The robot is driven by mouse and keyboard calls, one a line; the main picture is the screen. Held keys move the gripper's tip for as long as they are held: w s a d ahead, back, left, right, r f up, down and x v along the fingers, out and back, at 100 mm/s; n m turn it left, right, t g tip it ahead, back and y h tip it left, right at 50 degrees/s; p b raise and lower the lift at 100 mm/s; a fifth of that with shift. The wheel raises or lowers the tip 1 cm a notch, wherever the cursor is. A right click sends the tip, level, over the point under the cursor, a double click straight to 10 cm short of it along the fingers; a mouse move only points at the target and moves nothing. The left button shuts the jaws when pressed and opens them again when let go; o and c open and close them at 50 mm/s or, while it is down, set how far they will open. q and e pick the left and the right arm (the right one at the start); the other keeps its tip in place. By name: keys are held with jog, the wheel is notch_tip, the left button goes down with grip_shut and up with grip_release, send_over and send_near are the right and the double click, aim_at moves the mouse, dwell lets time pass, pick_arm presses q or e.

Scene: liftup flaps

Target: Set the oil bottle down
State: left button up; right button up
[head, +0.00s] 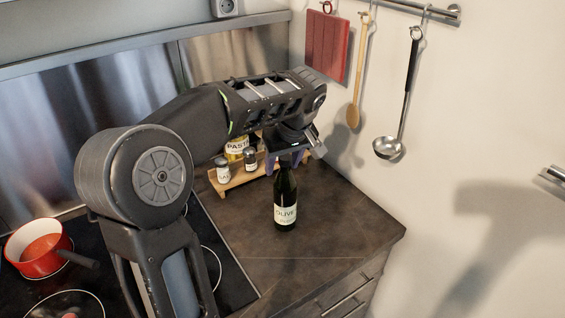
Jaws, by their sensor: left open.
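The oil bottle (286,200) is dark green with a pale label reading "OLIVE". It appears upright on the dark countertop (330,222), right of the hob. My left gripper (287,163) is directly above it, pointing down, with its fingers near the bottle's neck. The gripper is open. The top of the bottle is hidden by the gripper, and I cannot tell whether the fingers touch the neck. My right gripper is not in view.
A small wooden rack (232,182) with jars stands close behind the bottle. A red pot (38,246) sits on the black hob (237,285) at left. A ladle (389,147), wooden spoon (353,113) and red board (327,45) hang on the right wall. The counter in front is clear.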

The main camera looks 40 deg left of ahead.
pick_arm(q)
jog(key=shift+r, duration=0.2)
jog(key=shift+d+r, duration=0.1)
jog(key=shift+r, duration=0.1)
jog(key=p+v, duration=0.3)
jog(key=v, duration=0.8)
jog(key=shift+r, duration=0.25)
jog(key=shift+s, duration=0.1)
